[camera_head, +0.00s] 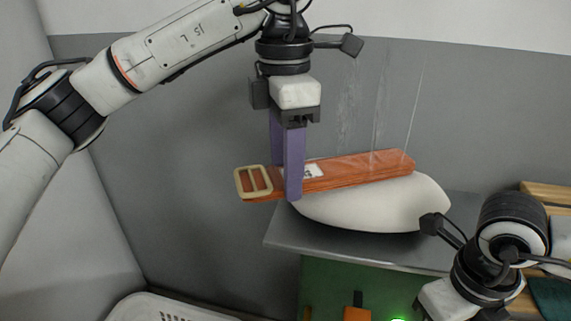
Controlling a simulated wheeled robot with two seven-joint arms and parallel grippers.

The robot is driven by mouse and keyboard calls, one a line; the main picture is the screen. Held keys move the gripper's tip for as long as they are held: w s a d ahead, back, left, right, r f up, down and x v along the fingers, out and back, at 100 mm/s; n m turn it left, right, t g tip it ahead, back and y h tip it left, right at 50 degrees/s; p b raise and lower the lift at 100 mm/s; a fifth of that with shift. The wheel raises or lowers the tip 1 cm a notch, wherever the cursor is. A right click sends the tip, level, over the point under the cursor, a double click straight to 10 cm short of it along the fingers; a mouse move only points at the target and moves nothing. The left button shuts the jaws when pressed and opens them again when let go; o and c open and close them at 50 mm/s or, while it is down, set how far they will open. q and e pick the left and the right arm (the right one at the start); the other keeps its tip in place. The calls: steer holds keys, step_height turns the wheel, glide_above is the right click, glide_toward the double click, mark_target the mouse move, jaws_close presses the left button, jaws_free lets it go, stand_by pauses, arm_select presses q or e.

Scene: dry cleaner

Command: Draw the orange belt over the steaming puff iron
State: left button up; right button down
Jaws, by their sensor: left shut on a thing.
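The orange belt (358,169) has a pale buckle (253,182) at its left end and a white label near the gripper. It lies slanted across the upper side of the white puff iron (376,207); whether it touches the puff is hard to tell. Thin pale streaks of steam rise behind the belt. My left gripper (292,194) points down with its purple fingers shut on the belt, between the buckle and the label. My right arm shows at the lower right, but its fingers are out of the picture.
The puff iron rests on a grey metal table (285,237) with a green front (330,275). A white basket (165,308) stands at the bottom left. A wooden surface (545,195) lies at the right edge. A grey wall stands behind.

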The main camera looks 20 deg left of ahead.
mark_target(265, 179)
arm_select(q)
steer(key=shift+s+a+f, duration=0.1)
steer(key=shift+a, duration=0.05)
steer(key=shift+s+a, duration=0.95)
steer(key=shift+a, duration=0.05)
steer(key=shift+w+d, duration=2.05)
steer(key=shift+d, duration=0.2)
steer(key=shift+s+a+f, duration=0.2)
steer(key=shift+s+a, duration=1.85)
steer(key=shift+a, duration=0.25)
steer(key=shift+r, duration=0.1)
steer(key=shift+r, duration=2.55)
